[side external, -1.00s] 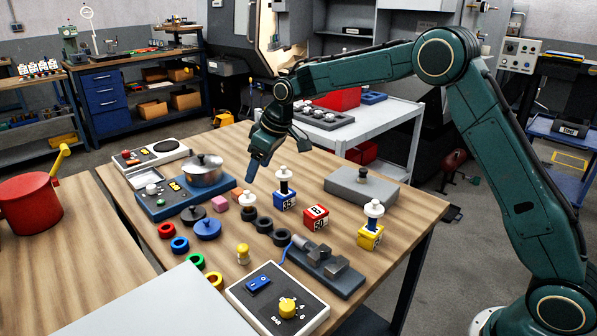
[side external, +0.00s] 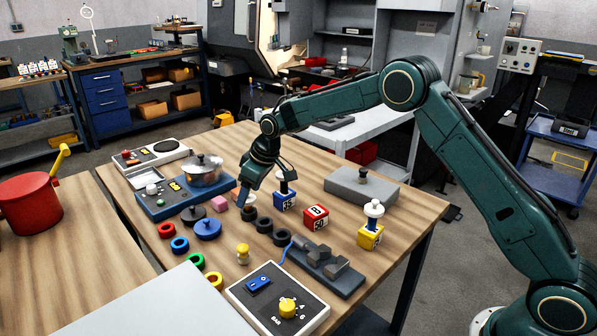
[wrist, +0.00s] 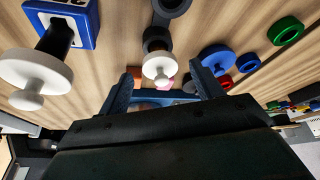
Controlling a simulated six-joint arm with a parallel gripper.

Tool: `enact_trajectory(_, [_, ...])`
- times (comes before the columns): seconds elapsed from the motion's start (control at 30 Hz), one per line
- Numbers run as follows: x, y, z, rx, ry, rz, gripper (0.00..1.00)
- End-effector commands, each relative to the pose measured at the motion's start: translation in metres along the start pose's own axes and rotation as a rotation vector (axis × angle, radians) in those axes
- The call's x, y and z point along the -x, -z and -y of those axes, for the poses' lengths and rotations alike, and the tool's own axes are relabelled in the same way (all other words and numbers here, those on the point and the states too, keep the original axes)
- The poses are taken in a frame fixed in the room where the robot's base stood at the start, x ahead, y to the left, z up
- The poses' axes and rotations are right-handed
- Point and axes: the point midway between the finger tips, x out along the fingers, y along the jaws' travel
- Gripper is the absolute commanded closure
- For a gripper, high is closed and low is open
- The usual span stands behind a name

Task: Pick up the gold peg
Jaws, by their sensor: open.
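The gold peg (side external: 243,253) is a short, rounded yellow piece. It stands upright on the wooden table near the front, just behind the switch box, in the side view. I cannot make it out in the wrist view. My gripper (side external: 244,196) is low over the table, beyond the peg, near the dark rings and the pink block. In the wrist view my gripper's (wrist: 162,88) two blue fingers stand apart with nothing held between them. A white-topped piece (wrist: 160,68) shows just past the fingertips. In the side view my gripper hides that piece.
Dark rings (side external: 264,225), a blue lidded disc (side external: 208,229) and coloured rings (side external: 180,245) lie around the peg. The switch box (side external: 278,303) and a grey vise (side external: 328,268) stand in front and to the right. Numbered blocks (side external: 316,217) stand behind.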

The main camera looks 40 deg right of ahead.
Motion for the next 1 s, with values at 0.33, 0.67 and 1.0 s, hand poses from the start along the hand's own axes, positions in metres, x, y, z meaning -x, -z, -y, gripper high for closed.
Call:
enact_trajectory(0.33, [-0.007,0.0,0.0,0.0,0.0,0.001,0.34])
enact_trajectory(0.67, [-0.043,-0.002,0.001,0.0,0.0,0.001,0.34])
enact_trajectory(1.0, [-0.053,-0.002,0.001,0.0,-0.001,0.0,0.34])
